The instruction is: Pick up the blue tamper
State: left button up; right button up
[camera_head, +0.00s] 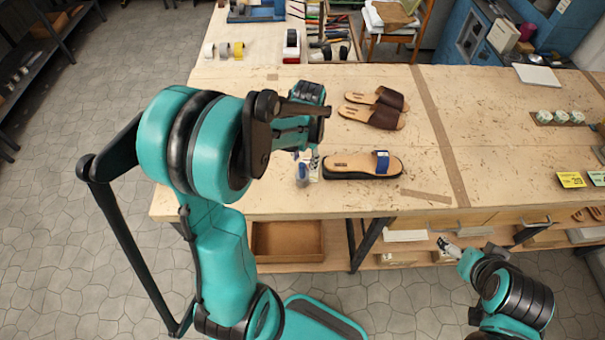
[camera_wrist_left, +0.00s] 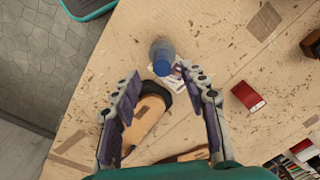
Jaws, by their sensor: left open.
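The blue tamper (camera_wrist_left: 161,57) stands on the workbench, its round blue top facing the left wrist camera. In the head view the tamper (camera_head: 302,174) is small and partly hidden by my left gripper, just left of the sandal with a blue strap (camera_head: 350,164). My left gripper (camera_head: 307,157) is low over the bench beside it. In the left wrist view its fingers (camera_wrist_left: 162,73) are wide apart and empty, with the tamper just beyond the gap between the tips. My right gripper (camera_head: 447,245) is by the bench's front edge; its fingers are too small to read.
The sandal's sole (camera_wrist_left: 147,115) lies close to the tamper, under the left fingers. A pale card (camera_wrist_left: 173,80) lies beside the tamper. Brown sandals (camera_head: 385,117) lie farther back. A red object (camera_wrist_left: 247,95) is right of the fingers. The bench (camera_head: 270,200) is clear in front.

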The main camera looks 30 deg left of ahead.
aim_at(302, 170)
pick_arm(q)
jog(key=f, duration=0.6)
jog(key=shift+a+f+b, duration=0.1)
jog(key=shift+a+b, duration=0.25)
jog(key=shift+b, duration=0.05)
grip_shut()
